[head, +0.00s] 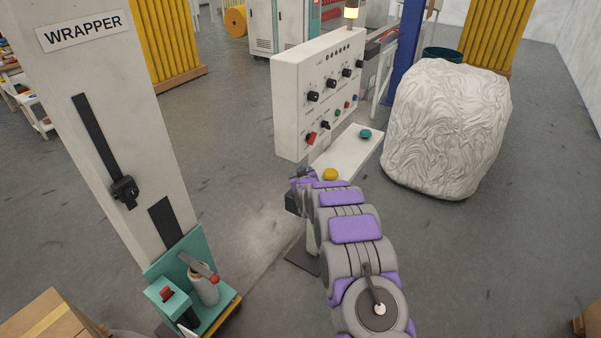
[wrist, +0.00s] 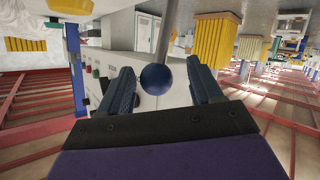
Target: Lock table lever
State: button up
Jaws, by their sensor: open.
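The lever shows in the wrist view as a grey rod (wrist: 166,35) ending in a round dark blue knob (wrist: 156,78). My gripper (wrist: 159,68) is open, with one finger on each side of the knob. Gaps show between the knob and both fingers, so it is not gripped. How deep the knob sits between the fingers is hard to tell. In the head view my gripper (head: 298,190) is low in front of the control panel, partly hidden by my arm. The lever cannot be made out there.
The white control panel (head: 291,118) with knobs and buttons stands close beyond my gripper. A white shelf (head: 350,158) with yellow and green buttons juts out below it. A wrapped bale (head: 445,130) is to the right. The wrapper column (head: 95,110) stands left. Open floor lies between.

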jog(key=a+p+v, duration=0.1)
jog(key=v, duration=1.2)
jog(key=shift+s+d, duration=0.2)
jog(key=shift+d, duration=0.2)
